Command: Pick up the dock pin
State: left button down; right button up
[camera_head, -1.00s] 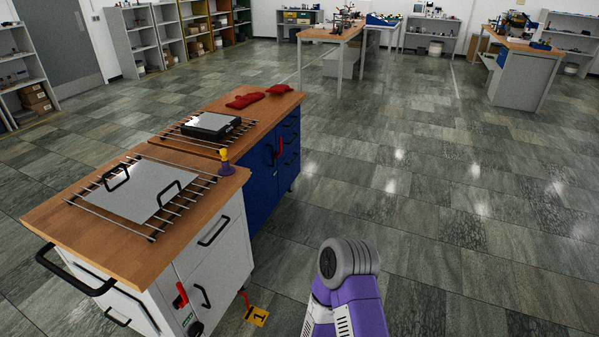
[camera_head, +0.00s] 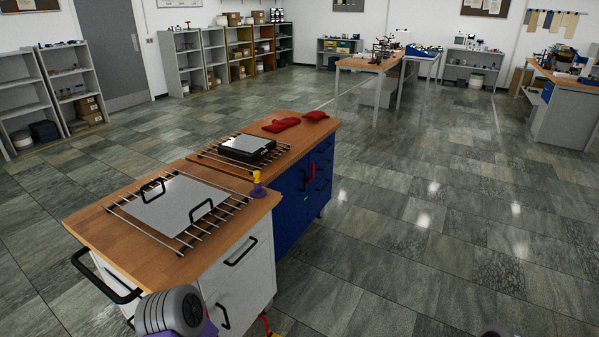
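A small upright yellow piece with a darker purple-looking base (camera_head: 258,184), which looks like the dock pin, stands at the right corner of the white cabinet's wooden top (camera_head: 95,226). It is beside the end of a wire rack (camera_head: 187,241). A grey rounded joint of my own arm shows at the bottom left, in front of the white cabinet. Neither gripper is in view, so I see nothing held.
A grey plate with black handles (camera_head: 180,203) lies on the near rack. The blue cabinet (camera_head: 292,200) adjoins behind, bearing a black flat device (camera_head: 247,147) and red cloth-like items (camera_head: 281,125). The tiled floor (camera_head: 420,240) to the right is clear.

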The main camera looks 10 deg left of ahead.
aim_at(256, 174)
jog(key=u, duration=0.1)
jog(key=i, duration=0.95)
jog(key=z, duration=0.65)
jog(key=i, duration=2)
jog(key=u, duration=3.2)
jog(key=i, duration=0.2)
jog(key=u, duration=0.2)
